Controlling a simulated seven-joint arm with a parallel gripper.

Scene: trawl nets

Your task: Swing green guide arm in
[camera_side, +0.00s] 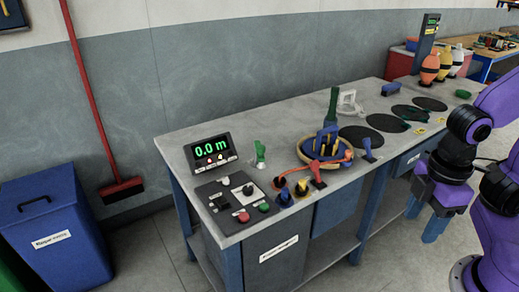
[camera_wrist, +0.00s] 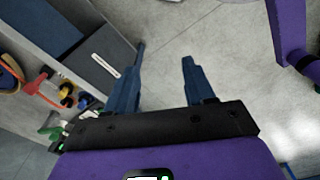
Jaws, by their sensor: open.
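A dark green upright piece (camera_side: 333,105) stands on the bench behind a yellow-rimmed reel (camera_side: 303,150) with blue parts and orange line. I cannot tell for certain which is the guide arm. My gripper (camera_side: 424,222) hangs in front of the bench at the right, fingers down, apart from both green pieces. In the wrist view my gripper (camera_wrist: 163,58) has its two blue fingers spread, with only floor between them.
A display reading 0.0 m (camera_side: 210,149) and a control panel (camera_side: 240,197) with knobs fill the bench's left end. Black discs (camera_side: 383,122) lie to the right of the reel. Orange, yellow and white floats (camera_side: 430,67) stand farther back. The floor before the bench is clear.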

